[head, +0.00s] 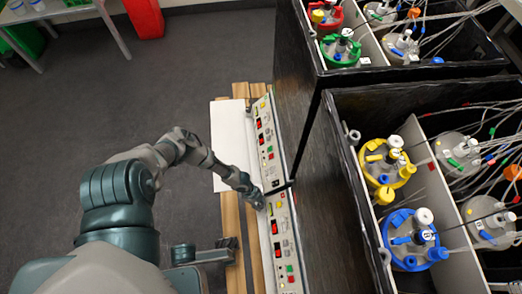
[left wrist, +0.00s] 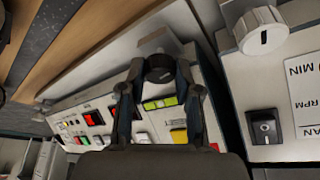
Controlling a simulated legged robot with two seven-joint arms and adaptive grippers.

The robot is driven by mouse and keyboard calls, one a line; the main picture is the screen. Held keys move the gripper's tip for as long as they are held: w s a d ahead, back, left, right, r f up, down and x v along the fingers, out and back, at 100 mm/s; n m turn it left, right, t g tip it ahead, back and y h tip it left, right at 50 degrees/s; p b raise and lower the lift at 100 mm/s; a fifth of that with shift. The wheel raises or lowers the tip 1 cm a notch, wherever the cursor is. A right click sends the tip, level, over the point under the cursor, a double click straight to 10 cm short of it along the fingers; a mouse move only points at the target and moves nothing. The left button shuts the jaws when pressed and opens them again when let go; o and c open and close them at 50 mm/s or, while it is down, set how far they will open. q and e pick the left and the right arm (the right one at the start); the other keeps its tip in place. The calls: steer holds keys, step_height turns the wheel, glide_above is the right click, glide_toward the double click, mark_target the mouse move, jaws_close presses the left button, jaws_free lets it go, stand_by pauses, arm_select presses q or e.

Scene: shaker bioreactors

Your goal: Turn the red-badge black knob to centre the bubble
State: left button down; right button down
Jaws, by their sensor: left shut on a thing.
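My left gripper (head: 258,203) reaches the control panel (head: 283,250) on the front of the black shaker. In the left wrist view, the fingers of my left gripper (left wrist: 160,76) are shut on a black knob (left wrist: 160,66), one finger on each side. No red badge can be made out on the knob from here. A yellow-green bubble vial (left wrist: 160,103) sits on the panel just below the knob, between the fingers. Where its bubble lies is too small to tell.
Beside the vial are a red display (left wrist: 94,118), a yellow button (left wrist: 179,137) and a white knob (left wrist: 259,31) with a black rocker switch (left wrist: 264,127). Shaker bins with coloured-ring vessels (head: 410,240) stand at right. Open floor (head: 90,110) lies at left.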

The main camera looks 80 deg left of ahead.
arm_select(q)
steer(key=shift+a+f+m+g, duration=0.1)
steer(key=shift+a+m+g, duration=0.15)
steer(key=shift+m, duration=0.65)
steer(key=c, duration=0.8)
jaws_free()
steer(key=shift+d, duration=0.1)
steer(key=shift+r, duration=0.35)
steer(key=v, duration=1.1)
steer(key=shift+a, duration=0.4)
